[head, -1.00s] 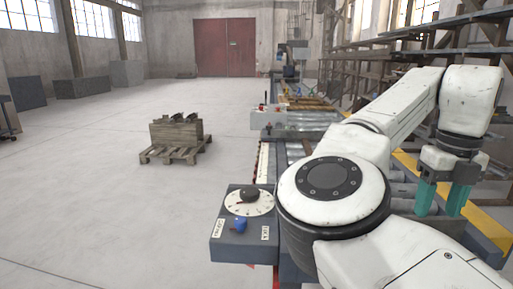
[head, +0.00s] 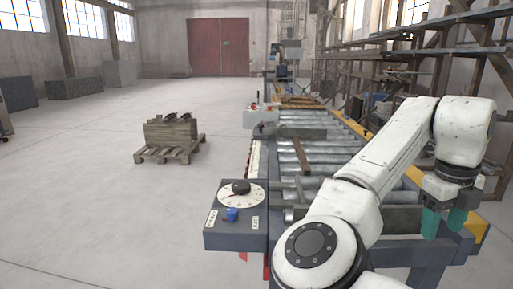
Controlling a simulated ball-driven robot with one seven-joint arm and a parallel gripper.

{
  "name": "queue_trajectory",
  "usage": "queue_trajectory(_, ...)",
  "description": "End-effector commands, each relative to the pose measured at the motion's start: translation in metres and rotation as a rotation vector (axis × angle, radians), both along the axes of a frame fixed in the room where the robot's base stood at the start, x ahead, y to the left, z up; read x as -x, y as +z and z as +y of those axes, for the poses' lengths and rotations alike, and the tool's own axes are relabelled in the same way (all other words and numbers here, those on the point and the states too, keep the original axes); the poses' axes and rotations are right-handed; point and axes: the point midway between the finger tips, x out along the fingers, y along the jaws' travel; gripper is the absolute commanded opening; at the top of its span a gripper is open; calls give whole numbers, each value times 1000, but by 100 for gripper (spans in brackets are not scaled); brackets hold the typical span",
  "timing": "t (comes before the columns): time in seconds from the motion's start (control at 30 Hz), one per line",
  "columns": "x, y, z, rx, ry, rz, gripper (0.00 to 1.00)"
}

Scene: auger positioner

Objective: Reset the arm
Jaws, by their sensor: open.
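My arm (head: 385,155) reaches from the bottom centre up to the right, bends at the elbow and hangs down at the right. My gripper (head: 443,222) points down at the right side, with two green fingers apart and nothing seen between them. It is over or near the right edge of the roller conveyor (head: 345,150); I cannot tell its height. A grey control box (head: 237,240) with a white dial, a black knob (head: 240,187) and a blue knob (head: 232,214) stands left of my arm.
A wooden pallet with a crate (head: 170,133) stands on the floor at left. Steel racks (head: 440,45) line the right wall. A brown bar (head: 301,157) lies on the rollers. A second control box (head: 260,117) is farther back. The floor at left is open.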

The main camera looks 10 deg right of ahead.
Motion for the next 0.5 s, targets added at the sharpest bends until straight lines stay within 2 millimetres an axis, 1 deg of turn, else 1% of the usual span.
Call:
queue_trajectory(0.17,13,-25,-18,92,138,33,56)
queue_trajectory(0.27,23,-41,-30,165,269,65,56)
queue_trajectory(0.4,34,-65,-43,266,497,128,56)
queue_trajectory(0.5,41,-81,-48,328,676,183,56)
